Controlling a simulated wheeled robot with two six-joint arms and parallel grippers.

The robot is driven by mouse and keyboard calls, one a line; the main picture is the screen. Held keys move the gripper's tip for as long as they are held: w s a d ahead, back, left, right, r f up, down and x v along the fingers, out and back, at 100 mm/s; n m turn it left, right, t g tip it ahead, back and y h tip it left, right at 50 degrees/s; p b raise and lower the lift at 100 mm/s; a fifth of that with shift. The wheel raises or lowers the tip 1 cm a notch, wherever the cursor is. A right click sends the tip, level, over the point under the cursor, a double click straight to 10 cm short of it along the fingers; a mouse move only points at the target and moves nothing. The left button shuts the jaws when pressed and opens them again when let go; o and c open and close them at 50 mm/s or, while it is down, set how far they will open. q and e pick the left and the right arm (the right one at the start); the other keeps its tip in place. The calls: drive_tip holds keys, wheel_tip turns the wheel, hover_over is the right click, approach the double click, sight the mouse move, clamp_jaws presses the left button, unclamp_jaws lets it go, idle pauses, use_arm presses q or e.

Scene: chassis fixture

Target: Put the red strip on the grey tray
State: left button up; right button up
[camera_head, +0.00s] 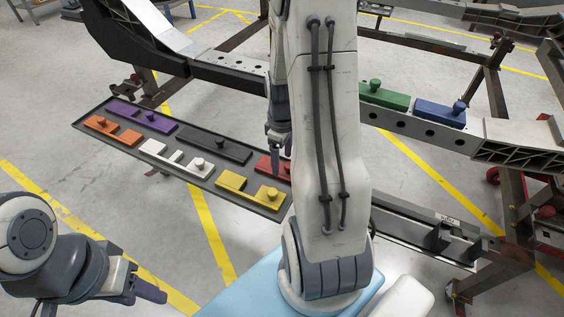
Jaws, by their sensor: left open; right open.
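The red strip (264,164) lies at the right end of the long dark grey tray (118,145), partly hidden behind my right arm and gripper. My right gripper (279,152) points down at the red strip, its fingertips close over or beside it. It is open; whether it touches the strip I cannot tell. My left gripper (142,288) is open and empty at the lower left, in front of the tray and well apart from it.
The tray also holds purple (145,116), orange (112,130), black (214,145), white (178,160) and yellow (250,190) strips. Green (384,97) and blue (438,114) strips sit on the chassis beam (425,131) at right. The floor left of the tray is clear.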

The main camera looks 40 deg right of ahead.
sight(282, 170)
wheel_tip(282, 170, up, 9)
drive_tip(key=p, duration=0.2)
drive_tip(key=a+r+n, duration=0.1)
drive_tip(key=a+r, duration=0.3)
drive_tip(key=a, duration=1.3)
drive_tip(key=s+a+r+n+y, duration=0.1)
drive_tip(key=s+a+r, duration=0.1)
drive_tip(key=s+a, duration=1.2)
drive_tip(key=shift+s+a+r+n, duration=0.25)
drive_tip(key=shift+s+r+n, duration=0.1)
drive_tip(key=shift+s+n, duration=0.1)
wheel_tip(282, 170, up, 24)
drive_tip(key=p, duration=2.4)
drive_tip(key=shift+c, duration=0.4)
